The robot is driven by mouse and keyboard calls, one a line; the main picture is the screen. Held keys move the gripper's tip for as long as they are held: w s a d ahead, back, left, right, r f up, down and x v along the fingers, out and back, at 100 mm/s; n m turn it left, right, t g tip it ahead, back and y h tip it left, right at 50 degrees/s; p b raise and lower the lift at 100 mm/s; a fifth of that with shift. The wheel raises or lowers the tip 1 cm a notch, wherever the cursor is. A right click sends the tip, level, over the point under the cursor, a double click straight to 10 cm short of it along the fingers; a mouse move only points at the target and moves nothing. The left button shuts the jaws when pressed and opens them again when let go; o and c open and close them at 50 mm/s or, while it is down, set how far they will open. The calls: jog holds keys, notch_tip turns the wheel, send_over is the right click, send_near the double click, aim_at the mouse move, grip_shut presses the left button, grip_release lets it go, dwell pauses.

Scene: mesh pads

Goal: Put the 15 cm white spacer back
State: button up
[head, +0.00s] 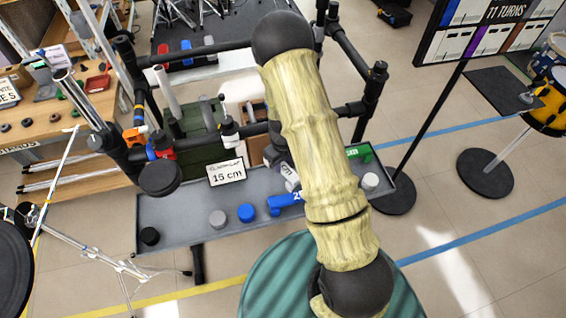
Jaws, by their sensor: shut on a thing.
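A whitish spacer (290,176) with "cm" lettering shows just left of my arm, above the middle of the grey tray (186,214). My gripper (281,163) is shut on it. Only a small dark-grey part of the gripper shows; my arm's pale sleeved link hides the rest. The spacer's length figure is too hidden to read. A sign (227,173) reading "15 cm" stands at the tray's back edge, to the left of the spacer. I cannot tell whether the spacer touches the tray.
On the tray lie a blue spacer (284,203) marked "20" and a green piece (358,152). A black cap (150,236), grey cap (217,219), blue cap (246,213) and white cap (370,182) stand along it. Black frame tubes (356,108) rise behind. The tray's left part is mostly bare.

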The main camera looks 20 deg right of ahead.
aim_at(283, 166)
jog(key=shift+f, duration=0.25)
jog(key=o, duration=1)
jog(key=shift+r, duration=0.1)
jog(key=shift+r+p, duration=0.4)
jog(key=shift+r, duration=0.5)
notch_tip(283, 166, up, 11)
jog(key=shift+r+b, duration=0.15)
jog(key=shift+b, duration=0.15)
jog(key=shift+a, duration=0.1)
